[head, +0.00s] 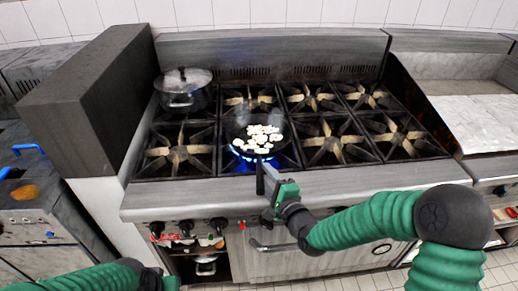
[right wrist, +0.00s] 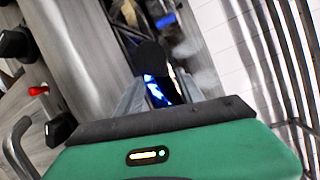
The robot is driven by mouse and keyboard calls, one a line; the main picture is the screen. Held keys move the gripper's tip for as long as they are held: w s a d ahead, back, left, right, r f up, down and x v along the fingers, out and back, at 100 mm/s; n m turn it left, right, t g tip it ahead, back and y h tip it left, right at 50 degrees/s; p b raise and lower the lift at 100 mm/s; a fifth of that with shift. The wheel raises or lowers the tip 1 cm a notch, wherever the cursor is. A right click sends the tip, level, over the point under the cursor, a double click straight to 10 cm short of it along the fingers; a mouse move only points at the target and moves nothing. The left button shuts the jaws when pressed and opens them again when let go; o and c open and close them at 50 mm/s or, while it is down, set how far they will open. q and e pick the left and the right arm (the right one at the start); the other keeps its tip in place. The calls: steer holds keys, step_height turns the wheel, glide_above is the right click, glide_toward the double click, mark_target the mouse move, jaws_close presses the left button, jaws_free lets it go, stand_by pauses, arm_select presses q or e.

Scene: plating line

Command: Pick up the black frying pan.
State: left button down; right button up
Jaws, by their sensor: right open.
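The black frying pan (head: 281,130) sits on a front-row burner of the stove with pale food pieces in it. Its dark handle points toward me over the stove's front edge. My right gripper (head: 271,180) is open at the handle's near end. In the right wrist view the open fingers (right wrist: 159,95) show on either side of a dark rounded piece, seemingly the handle (right wrist: 150,57); I cannot tell whether they touch it. My left gripper (head: 170,283) shows only in part at the bottom left, with its fingertips hidden.
Blue flame burns under the pan. A lidded metal pot (head: 184,92) stands on the back left burner. Other burners (head: 332,140) are empty. Control knobs (head: 186,228) line the stove front below the gripper. A dark block-like unit (head: 85,95) rises at the left.

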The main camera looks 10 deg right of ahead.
mark_target(260, 167)
steer(key=b+x, duration=0.1)
steer(key=x, duration=0.4)
steer(key=shift+r, duration=0.15)
steer(key=shift+s+r, duration=0.1)
steer(key=c, duration=0.4)
jaws_close()
stand_by(0.5)
